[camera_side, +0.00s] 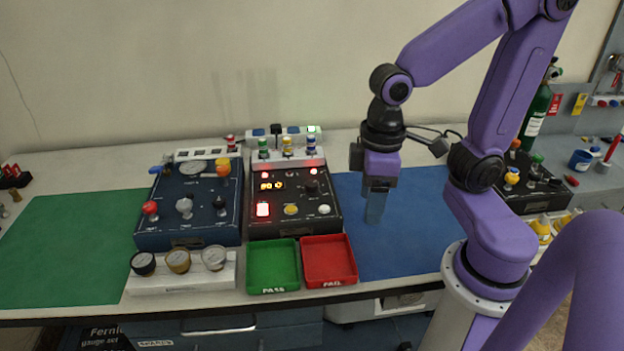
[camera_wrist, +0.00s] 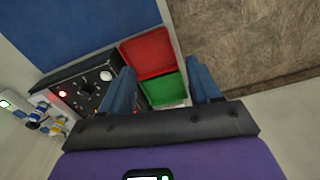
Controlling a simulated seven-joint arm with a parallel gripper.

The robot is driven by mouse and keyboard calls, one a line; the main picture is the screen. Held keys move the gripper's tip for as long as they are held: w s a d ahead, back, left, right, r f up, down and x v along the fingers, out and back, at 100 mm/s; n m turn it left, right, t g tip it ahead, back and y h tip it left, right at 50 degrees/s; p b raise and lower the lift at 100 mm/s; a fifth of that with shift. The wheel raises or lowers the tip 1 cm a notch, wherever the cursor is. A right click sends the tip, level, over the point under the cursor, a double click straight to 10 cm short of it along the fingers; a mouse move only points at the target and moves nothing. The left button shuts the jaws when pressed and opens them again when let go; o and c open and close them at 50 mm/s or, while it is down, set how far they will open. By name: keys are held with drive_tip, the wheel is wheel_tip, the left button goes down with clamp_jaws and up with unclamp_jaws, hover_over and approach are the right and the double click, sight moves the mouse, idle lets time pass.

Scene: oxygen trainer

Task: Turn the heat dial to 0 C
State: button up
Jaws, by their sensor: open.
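The black control box (camera_side: 262,222) stands at the middle of the table, with a lit yellow display (camera_side: 272,186), red lights and several buttons. A dark round dial (camera_side: 311,187) sits at its upper right; its label and setting are too small to read, so I cannot confirm that it is the heat dial. In the wrist view the box is at the left, with the dial (camera_wrist: 86,95) partly in shade. My gripper (camera_side: 376,210) points down over the blue mat, right of the box and apart from it. In the wrist view its blue fingers (camera_wrist: 160,66) are spread and empty.
A green tray (camera_side: 272,288) and a red tray (camera_side: 330,281) lie in front of the box. A dark blue gauge box (camera_side: 190,232) stands to its left, with gauges (camera_side: 178,262) in front. Lamps (camera_side: 287,146) stand behind. The blue mat (camera_side: 400,250) is otherwise clear.

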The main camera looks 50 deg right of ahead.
drive_tip(key=w+r+m, duration=0.2)
drive_tip(key=w+m, duration=0.6)
wheel_tip(320, 180, up, 2)
drive_tip(key=m, duration=1.8)
hover_over(312, 183)
wheel_tip(312, 183, down, 17)
drive_tip(key=shift+r, duration=0.2)
drive_tip(key=c, duration=1)
